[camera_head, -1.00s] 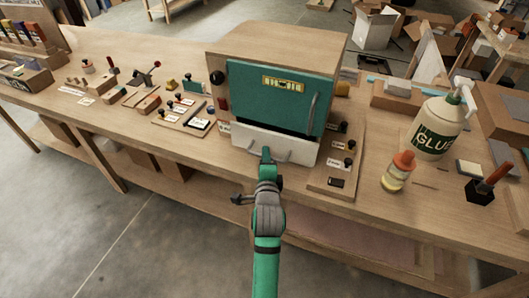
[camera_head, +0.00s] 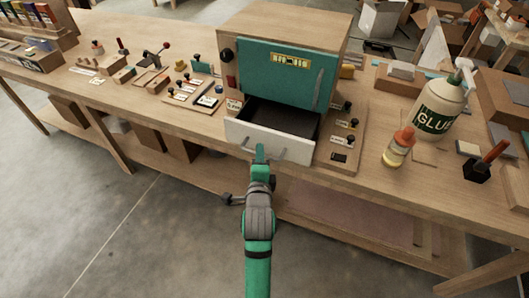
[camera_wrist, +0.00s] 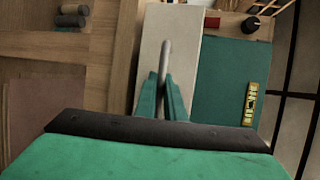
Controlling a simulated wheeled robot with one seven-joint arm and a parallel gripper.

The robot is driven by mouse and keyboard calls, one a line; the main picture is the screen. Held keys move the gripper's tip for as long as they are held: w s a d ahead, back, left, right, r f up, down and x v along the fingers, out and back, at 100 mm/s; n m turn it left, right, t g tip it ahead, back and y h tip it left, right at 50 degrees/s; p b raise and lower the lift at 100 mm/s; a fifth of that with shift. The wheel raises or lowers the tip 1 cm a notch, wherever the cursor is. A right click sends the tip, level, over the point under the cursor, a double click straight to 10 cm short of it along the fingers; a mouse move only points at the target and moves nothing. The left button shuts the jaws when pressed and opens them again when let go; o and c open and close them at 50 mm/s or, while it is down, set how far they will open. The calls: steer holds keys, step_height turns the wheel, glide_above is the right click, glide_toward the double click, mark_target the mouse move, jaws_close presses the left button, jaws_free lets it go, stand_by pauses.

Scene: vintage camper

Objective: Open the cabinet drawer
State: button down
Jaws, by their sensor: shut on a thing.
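The wooden cabinet (camera_head: 338,45) stands on the workbench with its green door (camera_head: 285,75) shut. Below the door, the white-fronted drawer (camera_head: 235,133) is pulled out and its dark, empty-looking inside shows. My gripper (camera_head: 260,152) is at the drawer front, shut on the grey bar handle (camera_wrist: 166,52). In the wrist view, the two green fingers of my gripper (camera_wrist: 162,98) lie on either side of the handle, with the white drawer front (camera_wrist: 152,45) behind. Part of the handle is hidden by my gripper in the head view.
A glue bottle (camera_head: 438,108) and an orange-capped bottle (camera_head: 398,148) stand right of the cabinet. A board with knobs (camera_head: 338,140) lies close to the drawer's right side. Another control board (camera_head: 200,100) lies to the left. The floor in front is clear.

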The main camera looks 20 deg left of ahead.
steer(key=shift+a, duration=0.1)
steer(key=c, duration=1.8)
jaws_free()
steer(key=shift+c, duration=0.2)
steer(key=shift+s, duration=0.1)
steer(key=v, duration=1)
steer(key=shift+s, duration=0.3)
steer(key=s+d+f+n+h, duration=0.4)
steer(key=s+d+f+n, duration=0.3)
steer(key=s+d+f, duration=0.6)
steer(key=s+d+n+h, duration=0.1)
steer(key=s+d+n, duration=0.2)
steer(key=s, duration=0.4)
steer(key=s+d+n+t+h, duration=0.1)
steer(key=s+d+n+h, duration=0.1)
steer(key=s+d, duration=0.3)
steer(key=shift+s+r+n, duration=0.5)
steer(key=shift+s+n, duration=0.4)
steer(key=shift+s, duration=0.25)
